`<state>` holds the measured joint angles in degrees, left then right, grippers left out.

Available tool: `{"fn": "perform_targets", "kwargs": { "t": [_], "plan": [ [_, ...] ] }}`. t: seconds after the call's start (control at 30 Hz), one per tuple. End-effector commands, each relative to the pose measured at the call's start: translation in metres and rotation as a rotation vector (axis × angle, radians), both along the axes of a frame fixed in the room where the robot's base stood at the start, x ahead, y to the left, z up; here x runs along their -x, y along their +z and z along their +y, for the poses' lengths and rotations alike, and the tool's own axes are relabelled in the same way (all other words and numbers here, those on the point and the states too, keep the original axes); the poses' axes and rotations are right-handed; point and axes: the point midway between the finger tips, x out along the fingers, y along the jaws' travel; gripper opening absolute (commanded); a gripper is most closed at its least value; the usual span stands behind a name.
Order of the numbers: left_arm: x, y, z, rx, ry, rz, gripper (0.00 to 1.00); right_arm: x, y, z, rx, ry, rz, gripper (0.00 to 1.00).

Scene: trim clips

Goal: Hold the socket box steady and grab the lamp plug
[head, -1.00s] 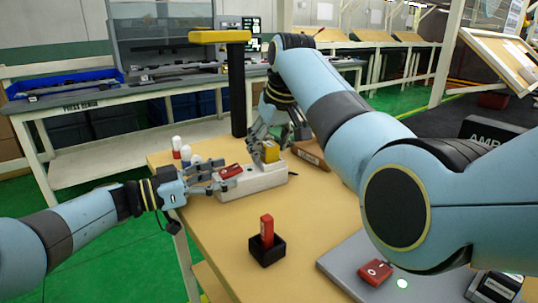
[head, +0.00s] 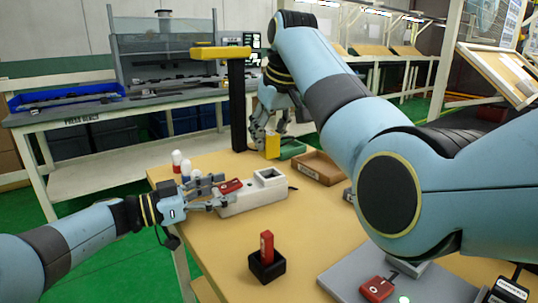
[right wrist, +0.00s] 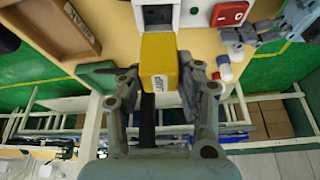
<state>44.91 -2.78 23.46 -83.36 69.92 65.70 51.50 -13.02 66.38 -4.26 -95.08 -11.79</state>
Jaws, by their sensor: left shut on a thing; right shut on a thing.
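The socket box (head: 252,196) is a long pale box on the tan table, with a red rocker switch (head: 231,186) and an empty square socket (head: 269,176). My left gripper (head: 217,193) is shut on the box's left end. The lamp plug, a yellow block (head: 272,146) with a white label, is in my right gripper (head: 268,136), raised clear beyond the socket. In the right wrist view the plug (right wrist: 158,60) sits between both fingers, and the open socket (right wrist: 158,14) shows past it.
A green tray (head: 293,149) and a brown tray (head: 319,169) lie right of the plug. Small bottles (head: 178,161) stand by my left gripper. In front are a black holder with a red piece (head: 267,247) and a grey plate (head: 345,270). A black post (head: 237,108) stands behind.

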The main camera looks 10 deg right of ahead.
Motion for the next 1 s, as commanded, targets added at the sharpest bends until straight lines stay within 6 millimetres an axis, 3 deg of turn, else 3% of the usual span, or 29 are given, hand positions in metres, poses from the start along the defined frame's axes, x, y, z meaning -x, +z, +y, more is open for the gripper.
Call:
{"fn": "perform_targets", "kwargs": {
  "t": [0.2, 0.53, 0.57, 0.77, 1.0],
  "plan": [
    [0.000, 0.000, 0.000, 0.000, 0.000, 0.001, 0.11, 0.000, 0.034, 0.000, 0.000, 0.000, -0.001, 0.01],
    [0.000, 0.000, 0.000, 0.000, 0.000, 0.001, 0.11, 0.000, 0.040, 0.000, 0.000, 0.000, 0.001, 0.01],
    [0.000, 0.000, 0.000, 0.000, 0.000, 0.001, 0.59, 0.000, 0.040, 0.000, 0.000, 0.000, 0.001, 0.01],
    [0.000, 0.000, 0.000, 0.000, 0.000, 0.000, 0.84, 0.000, 0.040, 0.000, 0.000, 0.000, 0.001, 0.01],
    [0.000, 0.000, 0.000, 0.000, 0.000, 0.000, 0.84, 0.000, 0.040, 0.000, 0.000, 0.000, 0.001, 0.01]
  ]
}}
